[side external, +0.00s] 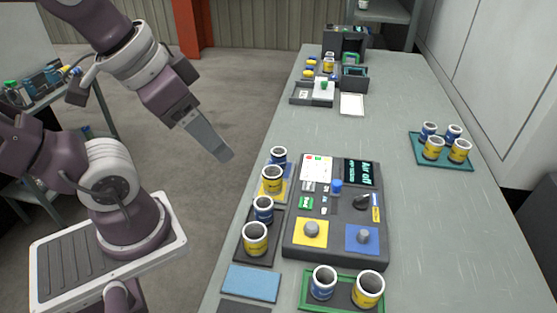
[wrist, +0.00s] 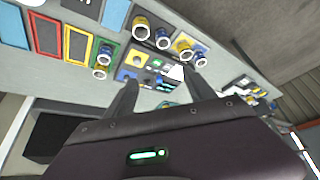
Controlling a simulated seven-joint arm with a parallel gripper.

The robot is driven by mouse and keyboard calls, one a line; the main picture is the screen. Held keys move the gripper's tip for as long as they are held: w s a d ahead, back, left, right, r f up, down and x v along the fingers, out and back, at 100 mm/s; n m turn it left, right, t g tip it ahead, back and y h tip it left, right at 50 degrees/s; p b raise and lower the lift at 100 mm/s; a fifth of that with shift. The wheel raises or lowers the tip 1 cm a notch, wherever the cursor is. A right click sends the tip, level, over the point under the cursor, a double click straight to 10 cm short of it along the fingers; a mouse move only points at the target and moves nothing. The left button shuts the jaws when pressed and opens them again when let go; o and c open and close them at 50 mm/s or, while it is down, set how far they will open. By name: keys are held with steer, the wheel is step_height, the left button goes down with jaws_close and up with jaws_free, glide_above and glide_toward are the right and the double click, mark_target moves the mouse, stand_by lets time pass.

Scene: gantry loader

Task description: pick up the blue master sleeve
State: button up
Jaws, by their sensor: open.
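Blue-banded sleeves stand in several places; I cannot tell from the frames which is the master. Left of the grey gauge panel (side external: 337,222), one blue sleeve (side external: 278,156) stands at the back and another blue sleeve (side external: 263,209) nearer. A third blue sleeve (side external: 323,284) stands in the green-rimmed tray (side external: 305,291) in front. A small blue cylinder (side external: 337,187) stands on the panel. My gripper (side external: 222,150) is open and empty, above and left of the bench's left edge. In the wrist view its fingers (wrist: 163,92) are spread, with the panel (wrist: 142,66) beyond them.
Yellow sleeves (side external: 272,180) stand close beside the blue ones. A teal tray (side external: 440,165) at the right holds several sleeves. Grey pegs rise from the panel's yellow and blue squares. Boxes (side external: 345,40) stand at the far end. The bench between panel and teal tray is clear.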

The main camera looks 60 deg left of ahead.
steer(key=w+a+m+g, duration=0.2)
steer(key=w+m, duration=0.1)
steer(key=w, duration=0.4)
steer(key=m+g, duration=0.4)
steer(key=m, duration=0.5)
glide_above(278, 156)
steer(key=w+a, duration=0.1)
steer(key=a, duration=0.1)
step_height(278, 156, down, 17)
step_height(278, 156, down, 8)
steer(key=shift+w+d+r, duration=0.1)
steer(key=shift+w+r, duration=0.05)
steer(key=shift+r, duration=0.05)
jaws_close()
